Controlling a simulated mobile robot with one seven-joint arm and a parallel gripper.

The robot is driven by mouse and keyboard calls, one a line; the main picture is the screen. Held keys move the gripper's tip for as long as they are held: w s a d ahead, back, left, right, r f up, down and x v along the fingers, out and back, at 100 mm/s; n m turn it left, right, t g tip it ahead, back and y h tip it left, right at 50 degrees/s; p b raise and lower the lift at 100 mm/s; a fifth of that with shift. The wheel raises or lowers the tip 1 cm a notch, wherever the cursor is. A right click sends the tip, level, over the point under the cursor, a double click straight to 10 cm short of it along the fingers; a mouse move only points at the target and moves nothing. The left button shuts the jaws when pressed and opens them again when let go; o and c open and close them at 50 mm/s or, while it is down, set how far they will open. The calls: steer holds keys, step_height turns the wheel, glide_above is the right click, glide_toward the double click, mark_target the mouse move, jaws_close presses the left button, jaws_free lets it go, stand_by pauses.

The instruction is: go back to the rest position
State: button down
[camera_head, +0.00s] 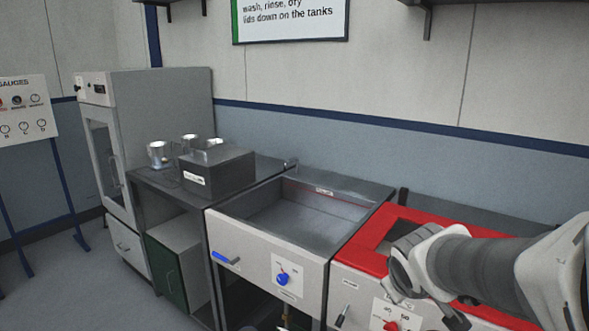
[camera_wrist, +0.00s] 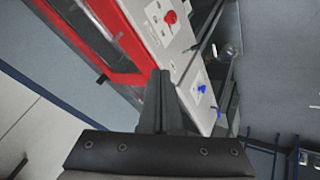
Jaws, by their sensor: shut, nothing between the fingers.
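My gripper (camera_wrist: 161,75) shows in the wrist view with its two dark fingers pressed together and nothing between them. In that view it is in front of the red-topped tank (camera_wrist: 110,30) and its white control panel. In the head view my arm reaches in from the right edge, over the red-topped tank (camera_head: 369,258). The fingers are mostly hidden there by my arm. I cannot tell the exact gap between gripper and tank.
A steel sink tank (camera_head: 300,215) with a blue knob (camera_head: 283,279) stands left of the red one. Further left, a dark box (camera_head: 217,171) and metal cups (camera_head: 157,154) stand on a bench. A tall cabinet (camera_head: 160,110) is behind. Open floor lies at the lower left.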

steer(key=s+a+r+m+g+y+p, duration=0.1)
steer(key=s+a+r+m, duration=0.1)
steer(key=s, duration=0.6)
steer(key=s+a+r+m+y+p, duration=0.1)
steer(key=s+a+r+m+p, duration=0.1)
steer(key=s+r, duration=0.3)
steer(key=s+a, duration=0.1)
steer(key=s, duration=0.2)
steer(key=shift+a+r+m+g+y, duration=0.2)
steer(key=shift+m+g+y, duration=0.1)
steer(key=shift+m+g, duration=0.1)
